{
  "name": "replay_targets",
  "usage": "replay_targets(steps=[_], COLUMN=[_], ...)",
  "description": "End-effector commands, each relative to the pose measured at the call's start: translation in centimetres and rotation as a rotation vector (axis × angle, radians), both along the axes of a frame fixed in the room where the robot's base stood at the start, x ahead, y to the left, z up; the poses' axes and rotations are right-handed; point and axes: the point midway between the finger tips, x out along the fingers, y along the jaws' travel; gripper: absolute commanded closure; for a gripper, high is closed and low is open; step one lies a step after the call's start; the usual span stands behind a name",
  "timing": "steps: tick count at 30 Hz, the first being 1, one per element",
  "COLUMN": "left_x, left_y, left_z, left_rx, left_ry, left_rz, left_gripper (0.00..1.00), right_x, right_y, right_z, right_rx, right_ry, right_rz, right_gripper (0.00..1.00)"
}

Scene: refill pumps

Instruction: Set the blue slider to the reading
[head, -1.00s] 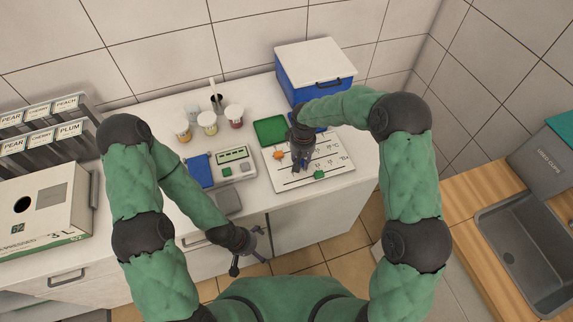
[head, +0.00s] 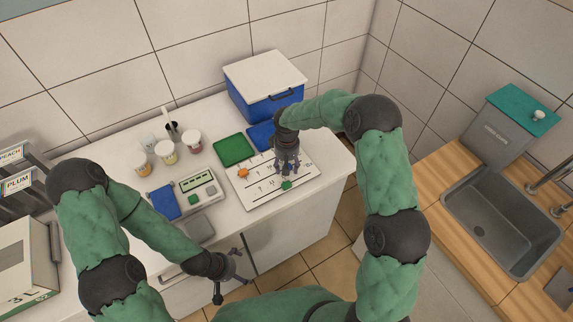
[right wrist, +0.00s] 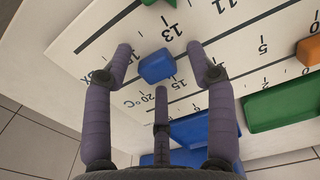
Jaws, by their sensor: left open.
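The white scale board (head: 262,201) has printed lines and numbers, with an orange slider (head: 243,173) and a green slider (head: 287,185). In the right wrist view the blue slider (right wrist: 157,66) sits on its scale line near the "20 °C" end. My right gripper (head: 287,171) is over the right part of the board and hides the blue slider in the head view. In the right wrist view its fingers (right wrist: 160,60) are spread around the blue slider, with gaps visible beside it. My left gripper (head: 232,280) is open and empty in front of the counter.
A meter with a display (head: 197,180) stands left of the board; its reading is too small to read. A green tray (head: 233,150) and a blue tray (head: 261,137) lie behind the board. A blue box (head: 263,100) and several cups (head: 167,152) stand farther back.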

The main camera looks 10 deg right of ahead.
Motion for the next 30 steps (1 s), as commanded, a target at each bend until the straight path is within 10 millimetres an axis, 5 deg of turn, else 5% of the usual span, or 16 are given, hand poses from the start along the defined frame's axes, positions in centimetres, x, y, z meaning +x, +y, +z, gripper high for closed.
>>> replay_targets(steps=[8,24,30], left_x=[0.0,0.0,0.0], left_y=[0.0,0.0,0.0], left_z=[0.0,0.0,0.0], left_rx=[0.0,0.0,0.0], left_ry=[0.0,0.0,0.0], left_rz=[0.0,0.0,0.0], left_gripper=[0.0,0.0,0.0], right_x=[0.1,0.1,0.0], right_y=[0.0,0.0,0.0], right_z=[0.8,10.2,11.8], right_rx=[-0.001,0.001,0.0], right_ry=[-0.001,-0.003,-0.001], right_rz=[0.0,-0.001,0.0], right_gripper=[0.43,0.43,0.43])
